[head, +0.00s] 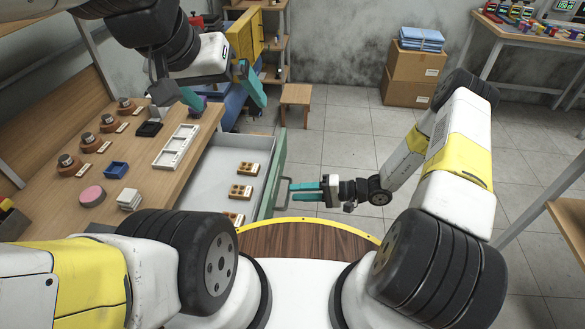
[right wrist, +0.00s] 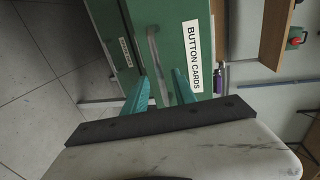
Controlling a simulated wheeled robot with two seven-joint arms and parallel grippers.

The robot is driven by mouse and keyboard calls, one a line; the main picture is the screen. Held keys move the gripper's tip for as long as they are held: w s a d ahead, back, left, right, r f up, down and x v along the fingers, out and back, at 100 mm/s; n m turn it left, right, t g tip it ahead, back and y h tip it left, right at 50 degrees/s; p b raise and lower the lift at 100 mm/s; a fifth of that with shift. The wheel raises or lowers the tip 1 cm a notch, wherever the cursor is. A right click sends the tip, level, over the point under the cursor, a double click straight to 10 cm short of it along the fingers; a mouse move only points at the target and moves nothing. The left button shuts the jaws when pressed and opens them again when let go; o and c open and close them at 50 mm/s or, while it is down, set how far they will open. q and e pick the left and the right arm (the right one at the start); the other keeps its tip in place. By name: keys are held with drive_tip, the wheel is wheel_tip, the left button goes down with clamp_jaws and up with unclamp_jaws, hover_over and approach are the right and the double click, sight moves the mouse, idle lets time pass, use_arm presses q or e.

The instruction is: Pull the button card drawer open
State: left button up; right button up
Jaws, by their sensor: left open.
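The button card drawer (head: 222,163) is pulled out from under the bench in the head view, with several button cards (head: 241,191) inside. Its green front (head: 279,165) faces right. In the right wrist view the front carries a "BUTTON CARDS" label (right wrist: 193,57) and a grey bar handle (right wrist: 153,48). My right gripper (head: 292,190) is at the drawer front. Its teal fingers are apart, one on each side of the handle's line, with gaps visible; contact is not clear. My left gripper (head: 226,101) is open and empty above the bench's far end.
A stool (head: 295,95) and stacked boxes (head: 413,73) stand behind.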

drive_tip(key=v, duration=0.4)
drive_tip(key=shift+d+r, duration=0.1)
idle(0.3)
drive_tip(key=s+d+r+n+g+h, duration=0.2)
drive_tip(key=r+h, duration=0.2)
drive_tip(key=r, duration=0.8)
drive_tip(key=s+d+r+n+g+h, duration=0.1)
drive_tip(key=d+r+n+h, duration=0.15)
drive_tip(key=r, duration=0.95)
drive_tip(key=s+d+r+m+t+h, duration=0.1)
drive_tip(key=s+d+r+t+h, duration=0.2)
drive_tip(key=s+r, duration=0.3)
drive_tip(key=s+d+r+m+t+h, duration=0.2)
drive_tip(key=s+d+r+t+h, duration=0.2)
drive_tip(key=r, duration=0.8)
drive_tip(key=shift+s+t, duration=0.4)
drive_tip(key=shift+s, duration=0.75)
drive_tip(key=shift+a, duration=0.1)
